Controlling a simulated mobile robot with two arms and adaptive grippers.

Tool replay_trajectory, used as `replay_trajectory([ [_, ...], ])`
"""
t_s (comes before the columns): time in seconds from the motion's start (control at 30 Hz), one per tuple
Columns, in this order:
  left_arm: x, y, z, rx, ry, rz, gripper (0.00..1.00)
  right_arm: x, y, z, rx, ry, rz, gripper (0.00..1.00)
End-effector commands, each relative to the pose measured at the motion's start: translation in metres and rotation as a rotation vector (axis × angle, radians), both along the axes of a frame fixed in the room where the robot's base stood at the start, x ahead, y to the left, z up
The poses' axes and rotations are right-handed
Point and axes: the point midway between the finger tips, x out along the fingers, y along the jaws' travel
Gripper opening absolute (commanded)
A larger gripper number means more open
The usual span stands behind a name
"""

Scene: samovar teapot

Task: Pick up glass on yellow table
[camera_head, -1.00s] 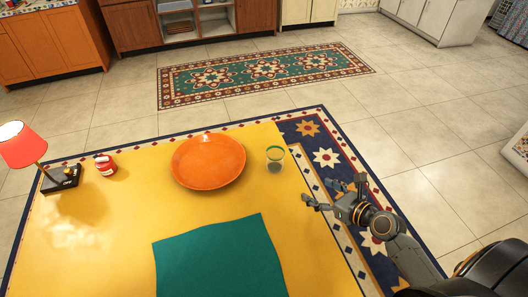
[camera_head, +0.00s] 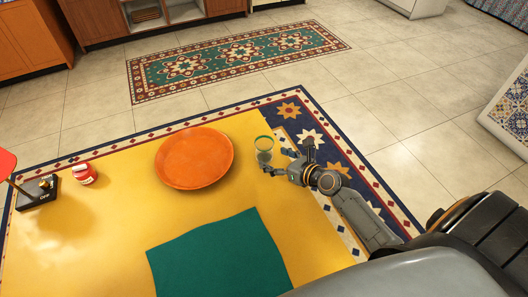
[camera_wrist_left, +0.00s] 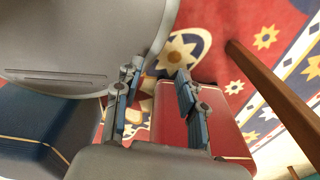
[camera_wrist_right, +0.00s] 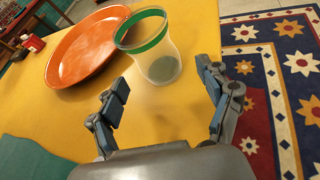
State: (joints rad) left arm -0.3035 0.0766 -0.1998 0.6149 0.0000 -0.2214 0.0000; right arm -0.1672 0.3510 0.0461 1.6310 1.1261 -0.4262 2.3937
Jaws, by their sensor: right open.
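A clear glass with a green band near its rim (camera_head: 264,150) stands upright near the right edge of the yellow table (camera_head: 110,215). In the right wrist view the glass (camera_wrist_right: 158,66) is just beyond and between the open fingers. My right gripper (camera_head: 279,162) is open and empty beside the glass, at its right in the head view. My right gripper (camera_wrist_right: 163,105) shows no clear contact with it. My left gripper (camera_wrist_left: 155,105) shows only in the left wrist view, with its fingers apart and nothing between them, away from the table top.
An orange plate (camera_head: 193,158) lies left of the glass. A teal cloth (camera_head: 218,255) lies nearer me. A small red jar (camera_head: 84,174) and a red-shaded lamp (camera_head: 38,190) stand at the left. A patterned rug (camera_head: 235,58) lies beyond the table.

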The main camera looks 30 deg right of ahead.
Motion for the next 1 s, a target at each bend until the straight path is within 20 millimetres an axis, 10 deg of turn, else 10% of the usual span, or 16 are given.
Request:
replay_trajectory([
  [0.63,0.008,0.001,-0.005,0.002,-0.013,-0.002,0.40,0.045,0.014,-0.018,0.000,0.000,0.000,0.78],
  [0.93,0.004,0.002,-0.005,0.002,-0.007,-0.002,0.40,0.044,0.014,-0.018,0.000,0.000,0.000,0.17],
  [1.0,0.004,0.002,-0.005,0.002,-0.007,-0.002,0.40,0.045,0.014,-0.017,0.000,-0.001,0.000,0.17],
])
